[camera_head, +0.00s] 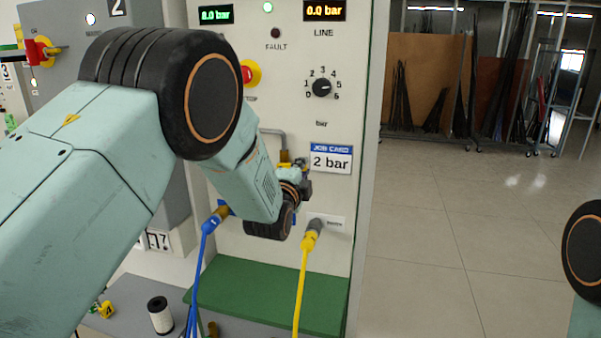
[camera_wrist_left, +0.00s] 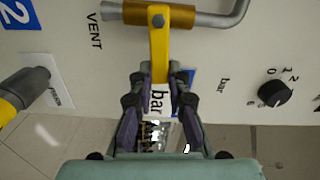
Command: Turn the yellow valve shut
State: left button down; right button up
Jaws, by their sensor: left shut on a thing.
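The yellow valve lever (camera_wrist_left: 159,45) shows in the left wrist view, hanging from a brass valve body (camera_wrist_left: 158,14) on a grey pipe. My left gripper (camera_wrist_left: 160,72) is shut on the lever's free end, one finger on each side. In the head view only a small yellow part of the valve (camera_head: 285,157) shows below the bent pipe; my left wrist hides most of the grip. A "VENT" label is beside the valve in the wrist view. My right gripper is out of view; only part of my right arm shows at the right edge.
The panel carries a dial knob (camera_head: 322,88), a red button (camera_head: 247,74), a "2 bar" job card (camera_head: 331,159) and displays reading 8.0 and 0.0 bar. A blue hose (camera_head: 205,255) and a yellow hose (camera_head: 303,275) hang below. The floor at right is clear.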

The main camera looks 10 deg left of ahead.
pick_arm(q)
jog(key=shift+f+m+b, duration=0.3)
jog(key=shift+f+m, duration=0.2)
jog(key=shift+s+f, duration=0.1)
jog(key=c, duration=1.3)
grip_release()
jog(key=shift+r, duration=0.2)
jog(key=s, duration=1.2)
jog(key=shift+a, duration=0.15)
